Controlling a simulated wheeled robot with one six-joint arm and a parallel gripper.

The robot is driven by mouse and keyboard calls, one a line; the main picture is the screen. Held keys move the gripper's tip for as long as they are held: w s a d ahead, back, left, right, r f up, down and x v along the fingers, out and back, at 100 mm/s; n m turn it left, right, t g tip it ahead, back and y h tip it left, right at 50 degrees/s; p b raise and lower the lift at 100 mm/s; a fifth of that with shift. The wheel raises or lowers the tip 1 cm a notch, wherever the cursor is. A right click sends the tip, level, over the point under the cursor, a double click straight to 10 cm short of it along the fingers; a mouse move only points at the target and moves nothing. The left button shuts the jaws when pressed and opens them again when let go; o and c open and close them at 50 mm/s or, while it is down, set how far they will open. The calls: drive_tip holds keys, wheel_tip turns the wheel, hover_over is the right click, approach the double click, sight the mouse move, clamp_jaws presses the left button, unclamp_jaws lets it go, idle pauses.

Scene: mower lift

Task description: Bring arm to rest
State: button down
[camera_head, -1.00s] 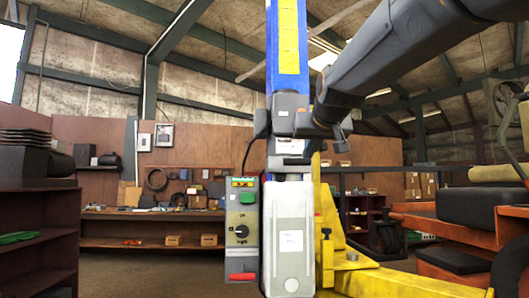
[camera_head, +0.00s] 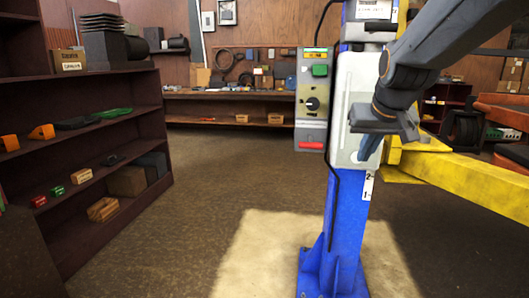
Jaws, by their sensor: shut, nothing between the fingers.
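My dark grey arm reaches in from the upper right, bent downward at the wrist. My gripper (camera_head: 371,148) is shut and empty, pointing down in front of the white cover (camera_head: 347,100) of the lift post. Its fingertips are small in the picture, and I cannot tell whether they touch the cover.
A yellow lift arm (camera_head: 470,180) extends right. A dark shelf (camera_head: 85,90) stands left, a workbench (camera_head: 190,93) behind. The floor between shelf and post is clear.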

drive_tip(key=s+a+f+g, duration=0.2)
drive_tip(key=s+f+g, duration=0.1)
drive_tip(key=s+f, duration=0.8)
drive_tip(key=s+a+f+n+g, duration=0.1)
drive_tip(key=s+a+f+g, duration=0.2)
drive_tip(key=s+f, duration=0.7)
wheel_tip(320, 180, down, 2)
drive_tip(key=shift+s+a+f+g+y, duration=0.2)
drive_tip(key=shift+s+g+y, duration=0.15)
drive_tip(key=shift+g, duration=0.15)
drive_tip(key=c, duration=2.5)
unclamp_jaws()
drive_tip(key=shift+w, duration=0.1)
